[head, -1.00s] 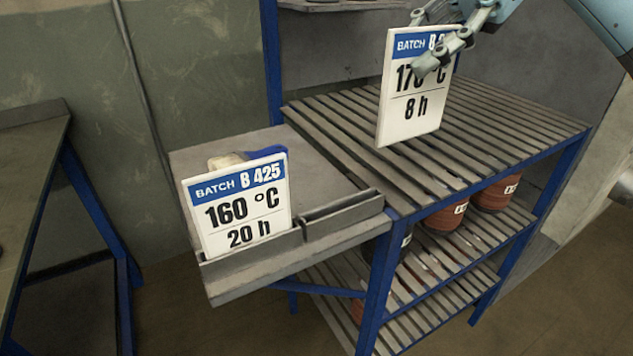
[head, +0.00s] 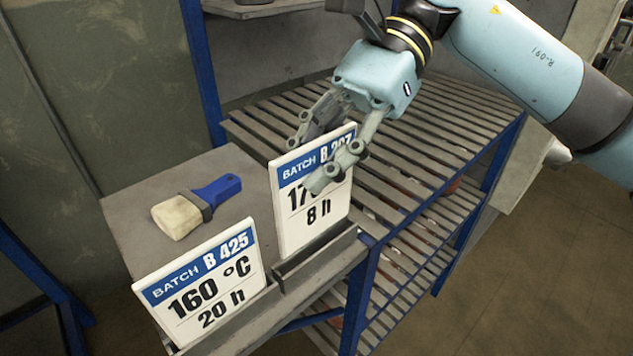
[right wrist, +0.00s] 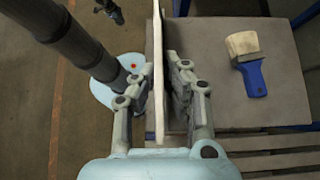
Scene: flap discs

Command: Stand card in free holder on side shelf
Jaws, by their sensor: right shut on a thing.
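My right gripper (head: 330,150) is shut on a white card with a blue header (head: 314,226), marked BATCH B 207 and 8 h. It holds the card upright by its upper part. The card's lower edge is at the right holder (head: 318,258) on the side shelf (head: 130,205); I cannot tell whether it is seated in the slot. In the right wrist view the card (right wrist: 158,75) shows edge-on between the fingers (right wrist: 158,95). A second card (head: 205,285), marked B 425, 160 °C and 20 h, stands in the left holder. My left gripper does not show in the head view.
A brush with a blue handle (head: 216,190) lies on the side shelf behind the cards. The slatted rack (head: 430,130) is to the right, with lower slatted shelves under it. A blue post (head: 202,75) rises behind the side shelf.

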